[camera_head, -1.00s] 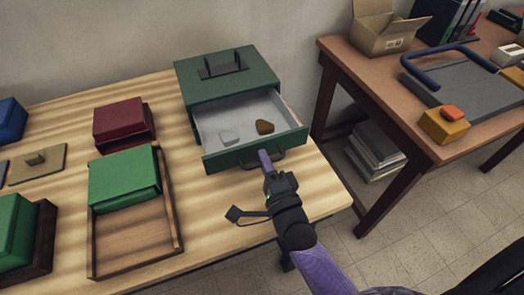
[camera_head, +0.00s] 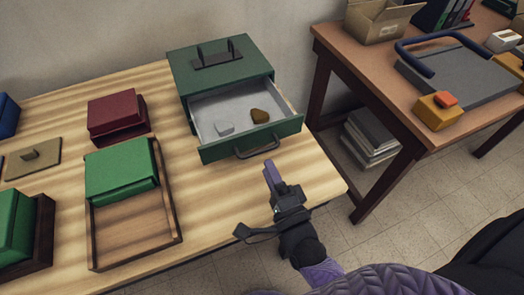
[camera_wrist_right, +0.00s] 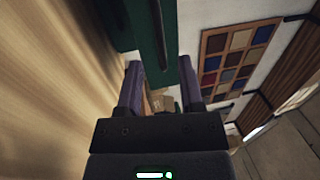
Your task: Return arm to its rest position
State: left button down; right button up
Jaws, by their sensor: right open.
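My right gripper (camera_head: 272,176) is at the front edge of the light wooden table, just in front of the green metal box (camera_head: 218,64). Its fingers are apart and empty in the right wrist view (camera_wrist_right: 149,88). The box's drawer (camera_head: 252,147) is pulled open, and its handle (camera_head: 257,147) is a short way beyond my fingertips, not held. My left gripper is not in view.
A green box (camera_head: 120,172) sits over a wooden tray (camera_head: 135,243), with a dark red box (camera_head: 117,115) behind it. A brown table (camera_head: 385,85) stands to the right, across a gap of tiled floor. The light table's front right corner is bare.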

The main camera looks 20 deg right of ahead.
jog(key=s, duration=0.4)
jog(key=shift+s+d+f, duration=0.1)
jog(key=shift+s+f, duration=0.05)
jog(key=shift+f, duration=0.25)
